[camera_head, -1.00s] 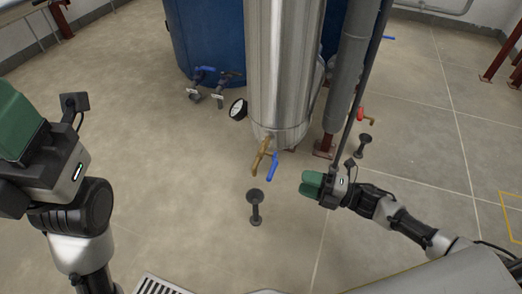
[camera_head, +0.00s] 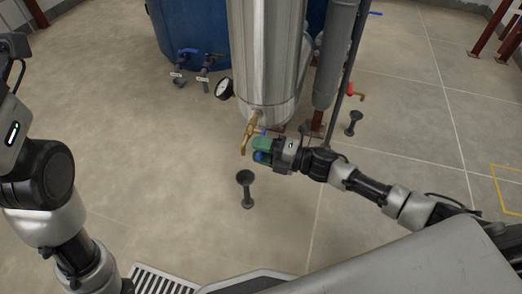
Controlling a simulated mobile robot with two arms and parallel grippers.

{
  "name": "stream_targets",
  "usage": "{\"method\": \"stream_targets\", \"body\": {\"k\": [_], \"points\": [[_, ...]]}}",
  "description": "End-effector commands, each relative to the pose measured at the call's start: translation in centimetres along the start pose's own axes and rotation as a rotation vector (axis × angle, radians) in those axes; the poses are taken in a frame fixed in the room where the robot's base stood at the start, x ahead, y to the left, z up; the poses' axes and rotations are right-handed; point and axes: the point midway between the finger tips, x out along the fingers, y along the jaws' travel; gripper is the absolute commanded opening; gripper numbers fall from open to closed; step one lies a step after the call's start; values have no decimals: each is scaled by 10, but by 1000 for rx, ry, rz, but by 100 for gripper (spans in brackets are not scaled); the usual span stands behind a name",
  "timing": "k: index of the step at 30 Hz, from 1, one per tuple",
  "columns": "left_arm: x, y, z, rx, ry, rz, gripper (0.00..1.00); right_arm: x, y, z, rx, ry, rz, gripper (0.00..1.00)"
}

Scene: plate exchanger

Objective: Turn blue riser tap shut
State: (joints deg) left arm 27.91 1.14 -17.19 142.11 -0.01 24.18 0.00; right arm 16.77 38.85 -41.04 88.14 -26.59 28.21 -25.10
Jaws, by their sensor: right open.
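The brass tap (camera_head: 249,131) sticks out from the foot of the shiny steel column (camera_head: 266,60). Its blue handle (camera_head: 259,156) shows only in small bits, at the tips of my right gripper's green fingers and just above them. My right gripper (camera_head: 266,148) is open at the handle, with its fingers around or right beside it; I cannot tell whether they touch. My left arm comes in at the left edge, and its gripper is out of the picture.
A black funnel drain (camera_head: 246,188) stands on the floor below the tap. A pressure gauge (camera_head: 224,89) sits left of the column. A red-handled tap (camera_head: 352,91) and a second funnel (camera_head: 354,122) are at the right. Blue-handled valves (camera_head: 190,54) sit by the blue tank (camera_head: 190,25).

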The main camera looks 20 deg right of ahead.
Motion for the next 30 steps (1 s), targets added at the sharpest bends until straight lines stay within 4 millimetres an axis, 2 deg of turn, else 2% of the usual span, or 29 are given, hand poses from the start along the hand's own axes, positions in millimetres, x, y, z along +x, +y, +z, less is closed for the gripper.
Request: {"method": "stream_targets", "body": {"k": [4,13,23,30], "points": [[0,0,0,0,0,0,43,0,0,0,0,0,0,46],[0,0,0,-1,1,0,43,0,0,0,0,0,0,0],[-1,0,0,-1,0,0,43,-1,-1,0,-12,0,0,0],[-5,1,0,0,-8,2,43,-1,-8,0,-100,-1,0,0]]}}
